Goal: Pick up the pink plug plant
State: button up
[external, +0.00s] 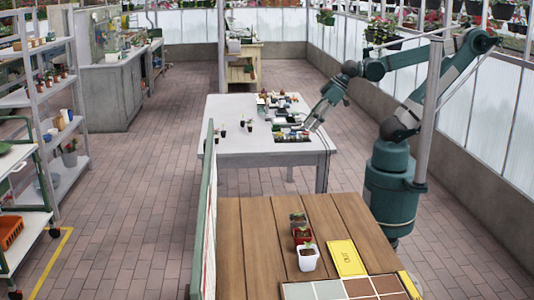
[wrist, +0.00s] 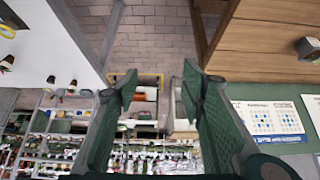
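Several small dark plug pots with plants (external: 243,123) stand on the pale table (external: 250,155), left of a tray (external: 291,134) of small plants. I cannot tell which of these is the pink plug plant; they are too small in the external view. My gripper (external: 314,120) is by the right side of the table, near the tray, and touches no plant that I can see. In the wrist view its two green fingers (wrist: 160,80) are spread, with nothing between them. Dark pots (wrist: 50,80) lie to the left of the fingers in that view.
A wooden table (external: 262,250) in front holds a row of small pots (external: 307,257), a yellow sign (external: 346,257) and a coloured panel (external: 345,289). A green-framed board (external: 205,200) stands at its left edge. Shelves (external: 50,110) are at the far left.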

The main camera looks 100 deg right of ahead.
jog(key=shift+c, duration=0.9)
jog(key=w+d+r+m+g+h+p, duration=0.1)
jog(key=w+d+m, duration=0.2)
jog(key=w+d, duration=0.45)
jog(key=w+d+r+m+g+h+p, duration=0.15)
jog(key=w+d, duration=0.25)
jog(key=w, duration=0.6)
jog(key=w+d+r+m+g+p, duration=0.1)
jog(key=w+d+r+m+p, duration=0.15)
jog(key=w+d, duration=0.5)
jog(key=w+d+f+m+g+h+p, duration=0.1)
jog(key=w+d+f+m, duration=0.7)
jog(key=w+d+f, duration=1)
jog(key=d+f+g+p, duration=0.1)
jog(key=d, duration=0.3)
jog(key=shift+w+f+g+h+p, duration=0.15)
jog(key=shift+f+g+h+p, duration=0.05)
jog(key=shift+g+h+p, duration=0.15)
